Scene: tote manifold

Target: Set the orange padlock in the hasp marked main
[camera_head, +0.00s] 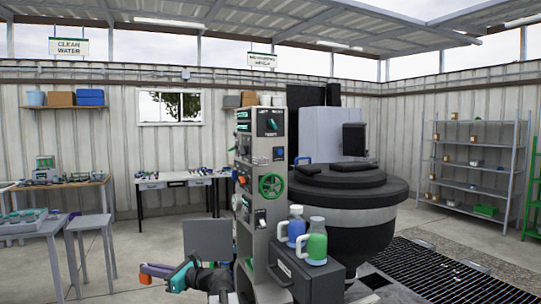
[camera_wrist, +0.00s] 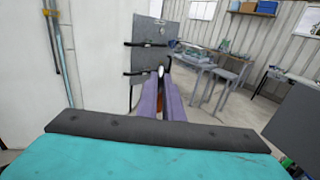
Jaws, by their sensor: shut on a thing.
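My gripper (camera_head: 150,272) reaches out low at the left of the grey control column in the head view. In the wrist view its purple fingers (camera_wrist: 160,100) are closed together on the orange padlock (camera_wrist: 158,116), of which only a small orange patch shows between them. The padlock also shows as an orange end at the fingertips in the head view (camera_head: 145,279). A pale tip stands just beyond the fingers in the wrist view. Ahead is a grey panel (camera_wrist: 147,20) with two dark horizontal bars; I cannot tell whether these are hasps. No marking "main" is readable.
The control column (camera_head: 262,215) carries a green handwheel (camera_head: 271,185). Two bottles (camera_head: 305,237) stand on a dark box beside a large black-lidded vessel (camera_head: 350,190). Workbenches (camera_head: 45,232) stand at the left. A white wall (camera_wrist: 25,80) is close on the left in the wrist view.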

